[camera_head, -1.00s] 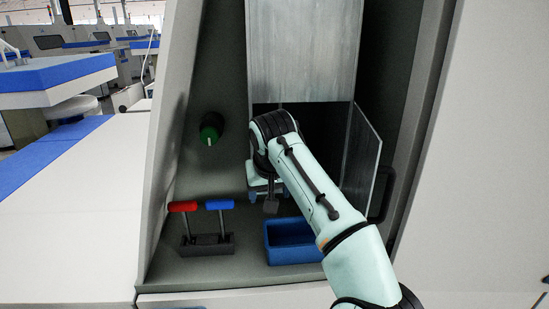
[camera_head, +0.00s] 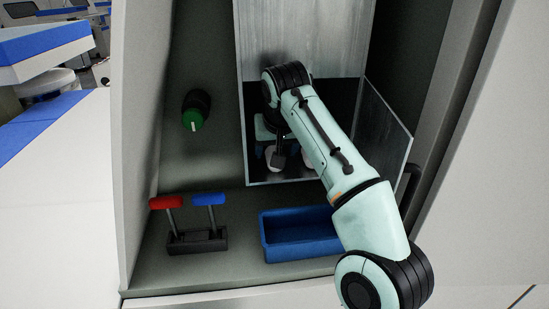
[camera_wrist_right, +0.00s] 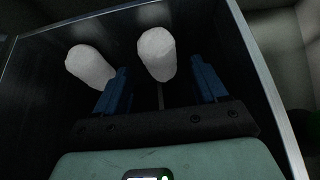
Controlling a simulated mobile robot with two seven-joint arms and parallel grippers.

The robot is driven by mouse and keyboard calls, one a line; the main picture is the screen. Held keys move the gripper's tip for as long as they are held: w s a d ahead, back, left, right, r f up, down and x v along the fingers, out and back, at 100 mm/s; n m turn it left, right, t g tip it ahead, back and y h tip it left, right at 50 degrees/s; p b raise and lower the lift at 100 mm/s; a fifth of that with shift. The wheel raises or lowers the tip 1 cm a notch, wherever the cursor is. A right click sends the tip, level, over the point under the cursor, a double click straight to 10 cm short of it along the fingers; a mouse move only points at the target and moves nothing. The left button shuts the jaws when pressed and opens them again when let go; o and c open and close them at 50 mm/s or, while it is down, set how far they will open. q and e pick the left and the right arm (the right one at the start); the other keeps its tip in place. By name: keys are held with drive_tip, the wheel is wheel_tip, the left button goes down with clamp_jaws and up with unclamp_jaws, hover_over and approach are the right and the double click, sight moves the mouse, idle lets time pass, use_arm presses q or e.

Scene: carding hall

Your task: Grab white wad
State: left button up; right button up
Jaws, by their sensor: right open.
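Two white wads lie inside the dark metal compartment (camera_head: 347,95). In the right wrist view one wad (camera_wrist_right: 156,52) stands between and just beyond the fingertips of my right gripper (camera_wrist_right: 160,68). The other wad (camera_wrist_right: 90,66) is to the left, outside the left finger. My right gripper is open, with its blue fingers apart and nothing visibly clamped. In the head view my right arm reaches into the compartment and its wrist hides much of the gripper; a bit of white (camera_head: 273,161) shows below it. My left gripper is not in view.
The compartment has metal side walls and an open hinged door (camera_head: 384,135) at right. Below it stands a blue tray (camera_head: 300,250). Left of the tray are a red-handled lever (camera_head: 165,202) and a blue-handled lever (camera_head: 208,199). A green knob (camera_head: 193,119) is on the panel.

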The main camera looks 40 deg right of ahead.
drive_tip(key=x, duration=0.3)
drive_tip(key=shift+w, duration=0.25)
drive_tip(key=c, duration=1.1)
drive_tip(key=shift+o, duration=0.2)
drive_tip(key=shift+s+d+r, duration=0.1)
